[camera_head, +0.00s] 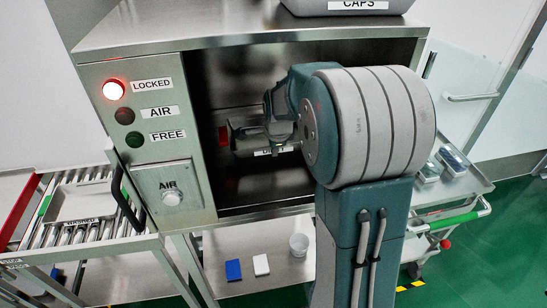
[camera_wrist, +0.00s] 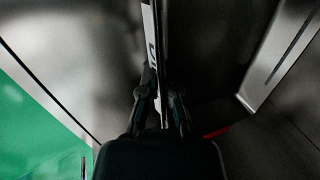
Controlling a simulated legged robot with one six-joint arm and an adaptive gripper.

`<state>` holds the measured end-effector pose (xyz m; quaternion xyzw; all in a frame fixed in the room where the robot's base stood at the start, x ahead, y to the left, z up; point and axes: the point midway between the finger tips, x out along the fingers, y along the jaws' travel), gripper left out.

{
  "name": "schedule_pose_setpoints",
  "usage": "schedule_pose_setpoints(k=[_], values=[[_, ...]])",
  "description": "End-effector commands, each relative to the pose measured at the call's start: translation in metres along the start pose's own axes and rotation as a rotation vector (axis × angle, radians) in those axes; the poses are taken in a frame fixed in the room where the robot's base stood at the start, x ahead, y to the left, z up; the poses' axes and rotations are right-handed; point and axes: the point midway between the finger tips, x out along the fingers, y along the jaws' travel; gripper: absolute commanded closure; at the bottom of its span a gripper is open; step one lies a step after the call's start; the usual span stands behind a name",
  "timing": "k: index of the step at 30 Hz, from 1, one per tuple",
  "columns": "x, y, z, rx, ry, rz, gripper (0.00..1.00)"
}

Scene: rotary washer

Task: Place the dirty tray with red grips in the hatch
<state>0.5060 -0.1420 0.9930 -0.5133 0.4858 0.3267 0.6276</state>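The hatch (camera_head: 258,190) is the dark open chamber in the steel cabinet. Inside it is the steel dirty tray (camera_head: 243,143), with a red grip (camera_head: 223,136) at its left end and a small white label on its front. My arm reaches into the opening from the right and hides part of the tray. In the wrist view my gripper (camera_wrist: 160,98) has its two fingers on either side of the tray's thin labelled edge (camera_wrist: 158,50), apparently clamped on it. A red patch shows at the lower right there. Whether the tray touches the chamber floor is unclear.
The panel's LOCKED lamp (camera_head: 113,90) glows red; AIR and FREE look unlit. A roller conveyor (camera_head: 100,228) with another tray (camera_head: 82,202) stands left. Below are a blue block (camera_head: 233,270), white block (camera_head: 261,265) and cup (camera_head: 299,244). A cart (camera_head: 455,195) stands right; a CAPS box (camera_head: 345,8) sits on top.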

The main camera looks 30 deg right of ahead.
Motion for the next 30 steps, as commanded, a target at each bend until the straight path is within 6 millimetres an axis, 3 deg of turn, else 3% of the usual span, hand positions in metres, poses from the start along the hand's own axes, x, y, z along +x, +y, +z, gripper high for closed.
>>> schedule_pose_setpoints(k=[10,19,22,30], values=[[0.036,0.012,0.000,0.000,0.001,-0.001,1.00],[0.038,0.013,0.000,0.000,0.001,-0.003,1.00],[0.039,0.013,0.000,0.000,0.001,-0.001,0.57],[0.039,0.013,0.000,0.000,0.001,0.000,0.57]])
